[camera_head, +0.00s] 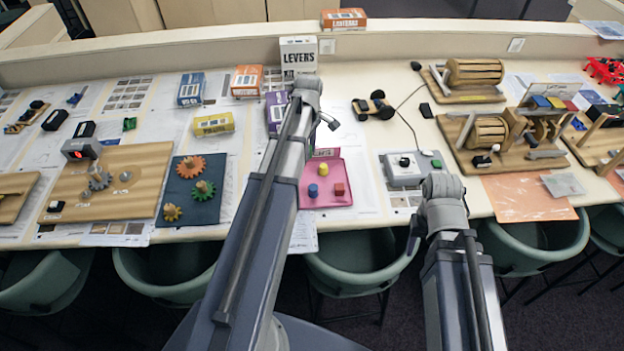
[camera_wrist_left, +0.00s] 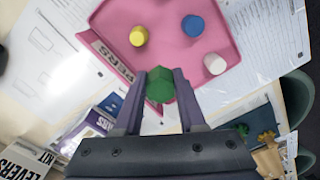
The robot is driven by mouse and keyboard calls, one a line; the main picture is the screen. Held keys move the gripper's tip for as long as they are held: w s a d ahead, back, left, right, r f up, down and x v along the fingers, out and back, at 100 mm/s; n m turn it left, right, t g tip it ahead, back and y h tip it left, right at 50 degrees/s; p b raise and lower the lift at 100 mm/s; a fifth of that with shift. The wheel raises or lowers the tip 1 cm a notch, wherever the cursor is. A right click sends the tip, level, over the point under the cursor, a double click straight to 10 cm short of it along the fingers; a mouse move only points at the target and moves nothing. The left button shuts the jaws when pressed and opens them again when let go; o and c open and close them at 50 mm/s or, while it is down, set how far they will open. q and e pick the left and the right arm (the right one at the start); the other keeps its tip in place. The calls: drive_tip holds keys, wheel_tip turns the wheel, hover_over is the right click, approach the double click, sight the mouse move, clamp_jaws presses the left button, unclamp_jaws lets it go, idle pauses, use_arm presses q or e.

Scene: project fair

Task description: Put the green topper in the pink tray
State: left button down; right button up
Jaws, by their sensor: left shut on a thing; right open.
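The green topper (camera_wrist_left: 160,85) is a small green block held between the fingers of my left gripper (camera_wrist_left: 158,92) in the left wrist view. The tray also shows in the head view (camera_head: 326,203). My right gripper (camera_head: 414,238) hangs low in front of the table edge, apart from the tray; its fingers are hard to make out.
The tray holds a yellow piece (camera_head: 323,169), a blue piece (camera_head: 313,190) and a red piece (camera_head: 339,189). The white LEVERS box (camera_head: 298,54) stands behind my left arm. A grey device (camera_head: 402,169) lies right of the tray. A dark gear board (camera_head: 192,200) lies to the left.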

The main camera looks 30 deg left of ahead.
use_arm(q)
drive_tip(key=shift+n, duration=0.3)
drive_tip(key=a+f+b, duration=0.1)
drive_tip(key=f+b, duration=0.2)
drive_tip(key=a+f+b, duration=0.1)
drive_tip(key=f+b, duration=0.2)
drive_tip(key=s+a+f+b, duration=0.1)
drive_tip(key=f+b, duration=0.2)
drive_tip(key=shift+f+b, duration=0.3)
drive_tip(key=shift+b, duration=0.1)
drive_tip(key=shift+d, duration=0.1)
drive_tip(key=shift+f, duration=0.15)
drive_tip(key=shift+c, duration=2.4)
unclamp_jaws()
wheel_tip(320, 180, up, 12)
drive_tip(key=p, duration=1.2)
drive_tip(key=shift+r, duration=0.25)
